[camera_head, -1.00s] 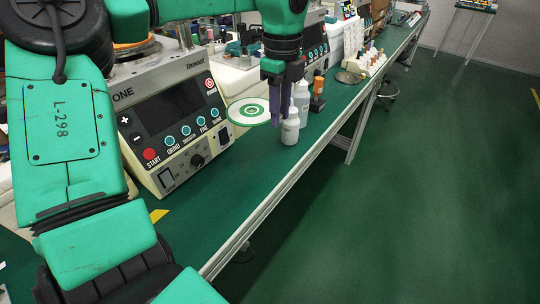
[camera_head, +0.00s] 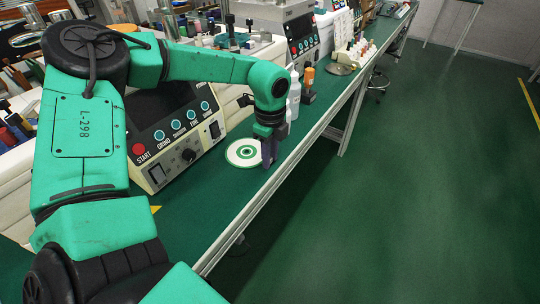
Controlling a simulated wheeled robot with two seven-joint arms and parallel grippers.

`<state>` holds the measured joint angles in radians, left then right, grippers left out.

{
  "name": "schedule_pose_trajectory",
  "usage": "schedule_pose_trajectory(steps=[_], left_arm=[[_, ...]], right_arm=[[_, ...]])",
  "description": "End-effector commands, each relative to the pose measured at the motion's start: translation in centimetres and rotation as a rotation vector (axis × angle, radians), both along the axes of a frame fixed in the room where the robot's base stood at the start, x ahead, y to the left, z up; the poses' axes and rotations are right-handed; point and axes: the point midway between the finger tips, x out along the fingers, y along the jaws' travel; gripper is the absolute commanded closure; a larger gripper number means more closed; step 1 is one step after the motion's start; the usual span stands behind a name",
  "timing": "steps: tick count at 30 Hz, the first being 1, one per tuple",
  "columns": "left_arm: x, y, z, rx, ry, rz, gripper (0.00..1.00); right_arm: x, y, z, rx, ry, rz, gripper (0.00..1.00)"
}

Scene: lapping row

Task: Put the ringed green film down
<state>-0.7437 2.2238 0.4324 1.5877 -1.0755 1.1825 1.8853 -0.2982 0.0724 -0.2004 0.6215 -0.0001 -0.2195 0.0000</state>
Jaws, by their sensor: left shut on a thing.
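My left gripper (camera_head: 268,163) points down at the disc's right edge. Its purple-grey fingers are shut on that edge. My right gripper is not in view.
The control box (camera_head: 170,135) with buttons stands just left of the disc. White bottles (camera_head: 294,95) and an orange-topped bottle (camera_head: 308,82) stand behind the gripper. The bench's front edge (camera_head: 262,196) is close on the right. Bare green bench (camera_head: 205,190) lies in front.

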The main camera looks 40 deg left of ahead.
Motion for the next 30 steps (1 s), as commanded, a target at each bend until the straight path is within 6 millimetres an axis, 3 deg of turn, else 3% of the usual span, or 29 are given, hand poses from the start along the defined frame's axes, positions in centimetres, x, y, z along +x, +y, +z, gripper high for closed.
schedule_pose_trajectory(steps=[1, 3, 15, 17, 24, 30], left_arm=[[0.0, 0.0, -0.1, 0.001, 0.0, 0.0, 0.61], [0.0, 0.0, -0.1, 0.0, 0.001, 0.0, 0.39], [0.1, 0.0, 0.8, 0.0, -0.002, 0.0, 0.39], [0.1, 0.0, 1.9, 0.002, -0.004, -0.001, 0.39], [0.1, 0.0, 8.5, 0.003, -0.005, 0.0, 0.39], [0.0, 0.0, 11.9, 0.002, 0.0, 0.0, 0.39]], right_arm=[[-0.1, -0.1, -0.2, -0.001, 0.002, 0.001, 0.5], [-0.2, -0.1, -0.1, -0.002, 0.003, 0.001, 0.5], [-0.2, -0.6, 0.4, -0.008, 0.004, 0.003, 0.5], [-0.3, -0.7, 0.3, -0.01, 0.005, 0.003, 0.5], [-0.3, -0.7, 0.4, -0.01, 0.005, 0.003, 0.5], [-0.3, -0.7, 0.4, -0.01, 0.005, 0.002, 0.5]])
